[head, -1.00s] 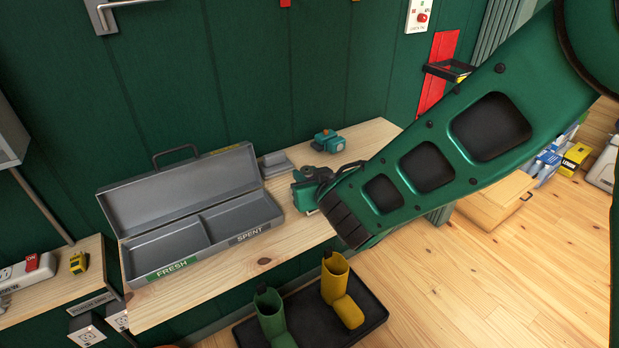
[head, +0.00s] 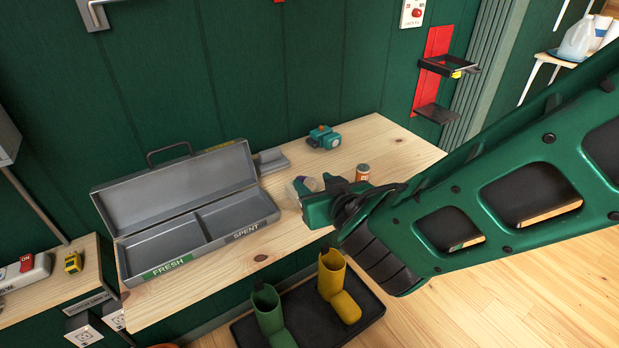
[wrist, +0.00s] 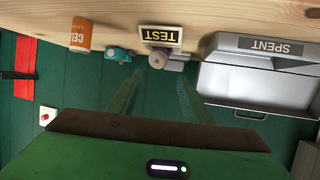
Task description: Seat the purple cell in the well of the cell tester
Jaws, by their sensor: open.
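An open grey box (head: 205,240) with FRESH and SPENT compartments stands left. An orange cell (head: 362,172) stands upright right of my gripper; it also shows in the wrist view (wrist: 80,34). A teal device (head: 323,138) sits at the back. Boots stand on a floor tray (head: 300,335).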

